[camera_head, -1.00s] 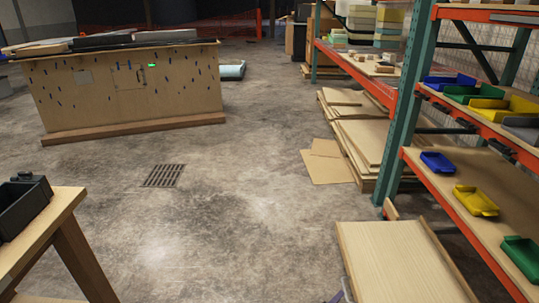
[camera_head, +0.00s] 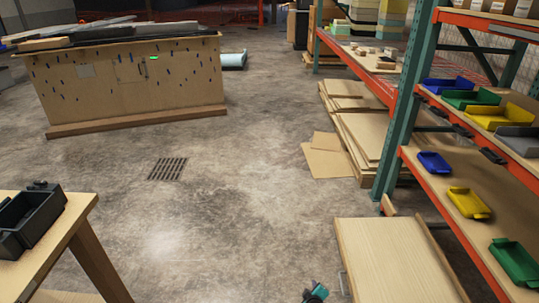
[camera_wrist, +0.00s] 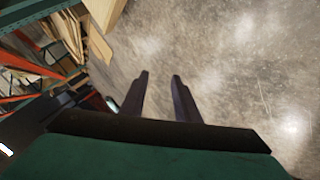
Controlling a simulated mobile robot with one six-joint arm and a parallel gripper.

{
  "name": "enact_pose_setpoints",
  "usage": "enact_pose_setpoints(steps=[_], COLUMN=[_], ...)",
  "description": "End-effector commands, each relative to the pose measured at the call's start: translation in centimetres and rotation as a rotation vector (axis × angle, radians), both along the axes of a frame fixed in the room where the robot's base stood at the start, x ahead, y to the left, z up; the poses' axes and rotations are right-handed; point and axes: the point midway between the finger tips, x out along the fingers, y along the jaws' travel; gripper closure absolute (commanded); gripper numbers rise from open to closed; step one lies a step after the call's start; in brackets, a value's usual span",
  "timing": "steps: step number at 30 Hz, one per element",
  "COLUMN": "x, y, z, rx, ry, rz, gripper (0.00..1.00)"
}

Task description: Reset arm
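My gripper (camera_wrist: 160,76) shows in the wrist view with its two dark fingers apart and nothing between them. It points out over bare concrete floor. In the head view only a small teal and dark piece of my arm (camera_head: 316,292) shows at the bottom edge, right of the middle. The gripper's fingers cannot be made out there. A large wooden box-like bench (camera_head: 190,90) with a small lit green mark (camera_head: 154,58) on its front stands at the back left.
Orange and teal shelving (camera_head: 393,130) with blue, green, yellow and grey bins lines the right. A pale wooden panel (camera_head: 395,262) lies at the lower right. A wooden table (camera_head: 82,215) with a black tray (camera_head: 40,218) is at the left. The middle floor with its drain grate (camera_head: 167,169) is clear.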

Motion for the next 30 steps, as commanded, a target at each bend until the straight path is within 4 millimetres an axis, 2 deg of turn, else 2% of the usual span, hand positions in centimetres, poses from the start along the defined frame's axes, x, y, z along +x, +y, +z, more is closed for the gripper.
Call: enact_pose_setpoints(steps=[1, 6, 15, 22, 30], x=[-1.1, -4.8, -13.1, -20.3, -28.9], y=[0.5, 2.3, 3.9, 3.8, 2.5], z=[0.6, 0.4, 0.2, 0.5, 1.9], rx=[0.032, 0.142, 0.279, 0.327, 0.313], ry=[0.038, 0.192, 0.5, 0.747, 1.023], rz=[0.008, 0.014, -0.057, -0.187, -0.43], gripper=[0.71, 0.71, 0.71, 0.71, 0.71])
